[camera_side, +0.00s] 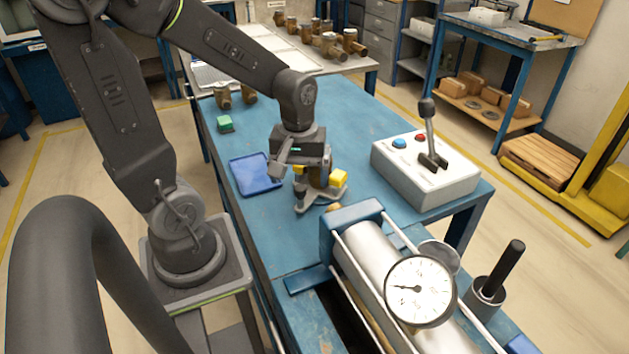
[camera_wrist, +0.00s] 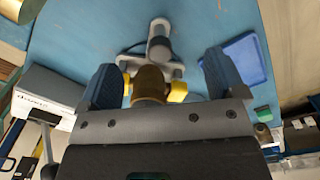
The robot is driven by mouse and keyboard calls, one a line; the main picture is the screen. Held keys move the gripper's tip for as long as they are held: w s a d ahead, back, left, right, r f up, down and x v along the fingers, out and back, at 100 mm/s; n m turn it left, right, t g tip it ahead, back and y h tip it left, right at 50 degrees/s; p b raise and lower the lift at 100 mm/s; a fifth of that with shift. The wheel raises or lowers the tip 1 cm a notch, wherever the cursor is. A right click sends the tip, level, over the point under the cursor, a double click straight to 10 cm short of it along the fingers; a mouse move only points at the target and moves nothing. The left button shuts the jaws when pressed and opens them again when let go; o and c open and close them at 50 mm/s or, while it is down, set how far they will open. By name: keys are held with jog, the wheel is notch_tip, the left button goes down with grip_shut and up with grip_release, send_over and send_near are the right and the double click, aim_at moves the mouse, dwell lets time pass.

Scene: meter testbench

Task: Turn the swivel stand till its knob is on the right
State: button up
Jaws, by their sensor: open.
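The swivel stand has a flat grey base (camera_side: 305,207) on the blue bench, mostly hidden under my gripper (camera_side: 308,166) in the side view. A grey round post, perhaps its knob, (camera_side: 300,189) stands at its front left there. The post (camera_wrist: 158,45) is above the middle in the wrist view. A brass body (camera_wrist: 150,82) with yellow ends sits on the stand; a yellow end (camera_side: 338,178) shows on the right in the side view. In the wrist view my gripper (camera_wrist: 163,78) is open, its fingers on both sides of the brass body. Contact cannot be told.
A blue tray (camera_side: 256,174) and a green block (camera_side: 225,123) lie left of the stand. A control box with a lever (camera_side: 428,170) stands to the right. A cylinder rig with a dial gauge (camera_side: 419,290) is in front. Brass fittings (camera_side: 330,42) stand behind.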

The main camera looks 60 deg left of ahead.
jog(key=shift+f, duration=0.15)
jog(key=shift+f, duration=0.75)
jog(key=shift+f, duration=0.25)
jog(key=c, duration=0.4)
jog(key=shift+c, duration=0.2)
